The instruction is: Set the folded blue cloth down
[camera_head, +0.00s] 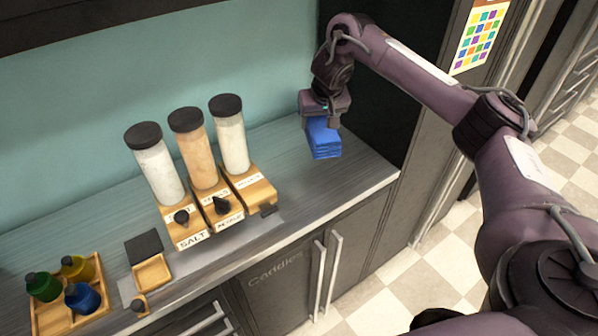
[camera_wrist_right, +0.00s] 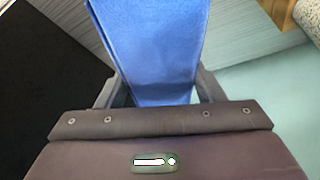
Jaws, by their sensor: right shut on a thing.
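The folded blue cloth (camera_head: 323,140) is at the right end of the grey counter in the head view, below my right gripper (camera_head: 324,117). My right gripper is shut on its upper part. In the right wrist view the cloth (camera_wrist_right: 150,50) runs away from between the two fingers of my right gripper (camera_wrist_right: 155,90). The cloth hangs close over the counter top; I cannot tell whether its lower edge touches. My left gripper is in neither view.
Three dispensers stand on wooden bases, one base (camera_head: 190,235) labelled SALT, left of the cloth. A wooden tray (camera_head: 100,262) with small coloured bottles is at the far left. A dark panel (camera_head: 378,100) borders the counter's right end. Bare counter (camera_head: 300,180) lies before the cloth.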

